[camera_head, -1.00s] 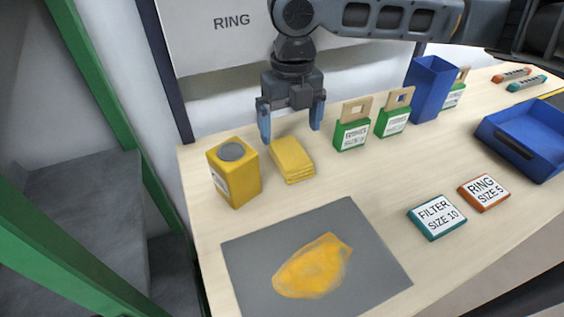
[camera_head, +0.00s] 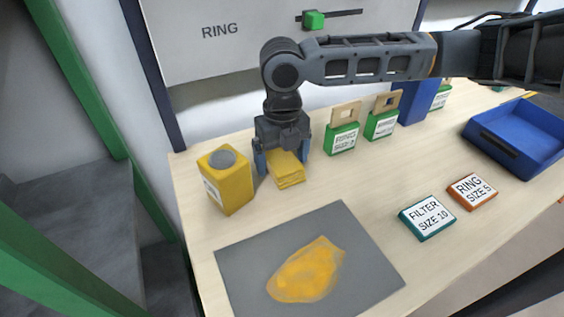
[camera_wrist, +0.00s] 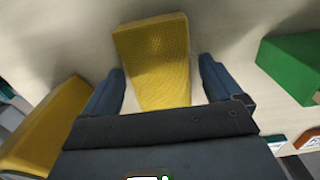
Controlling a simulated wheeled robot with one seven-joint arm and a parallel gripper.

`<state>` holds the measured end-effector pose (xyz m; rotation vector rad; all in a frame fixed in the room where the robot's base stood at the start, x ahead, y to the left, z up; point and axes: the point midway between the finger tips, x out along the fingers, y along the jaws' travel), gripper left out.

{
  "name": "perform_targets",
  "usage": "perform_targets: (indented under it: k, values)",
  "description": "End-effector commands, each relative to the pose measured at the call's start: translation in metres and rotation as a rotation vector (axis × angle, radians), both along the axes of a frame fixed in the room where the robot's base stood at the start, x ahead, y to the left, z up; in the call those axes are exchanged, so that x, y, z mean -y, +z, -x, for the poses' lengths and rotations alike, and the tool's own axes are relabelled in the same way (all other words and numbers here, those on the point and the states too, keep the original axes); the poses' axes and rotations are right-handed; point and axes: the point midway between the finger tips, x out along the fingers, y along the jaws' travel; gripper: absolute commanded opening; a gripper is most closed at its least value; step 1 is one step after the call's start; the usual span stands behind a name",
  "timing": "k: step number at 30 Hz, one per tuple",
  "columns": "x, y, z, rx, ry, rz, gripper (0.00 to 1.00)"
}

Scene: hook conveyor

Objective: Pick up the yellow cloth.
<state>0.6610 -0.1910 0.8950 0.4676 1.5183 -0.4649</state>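The yellow cloth (camera_head: 288,172) is a folded stack lying on the wooden table, beside the yellow box. My gripper (camera_head: 282,160) is lowered over its far end, with the fingers spread to either side. In the wrist view the cloth (camera_wrist: 155,58) lies between the two open fingers of my gripper (camera_wrist: 158,85), with gaps left and right. The part of the cloth under the palm is hidden. I cannot tell whether the fingertips touch the table.
A yellow box with a grey round top (camera_head: 228,182) stands close left of my gripper. Green tagged blocks (camera_head: 342,138) stand to the right. A grey mat (camera_head: 232,262) with an orange-yellow patch (camera_head: 306,272) lies in front. A blue tray (camera_head: 515,135) is far right.

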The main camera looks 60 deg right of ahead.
Motion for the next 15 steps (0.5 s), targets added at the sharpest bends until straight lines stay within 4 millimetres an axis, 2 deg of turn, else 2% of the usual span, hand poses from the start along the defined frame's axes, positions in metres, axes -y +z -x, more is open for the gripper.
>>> perform_targets:
  k: [2, 15]
  values:
    - [0.0, 0.0002, 0.0, 0.0, 0.0, 0.0, 0.85]
    - [0.0001, 0.0004, -0.0001, 0.0, 0.0, 0.0, 0.42]
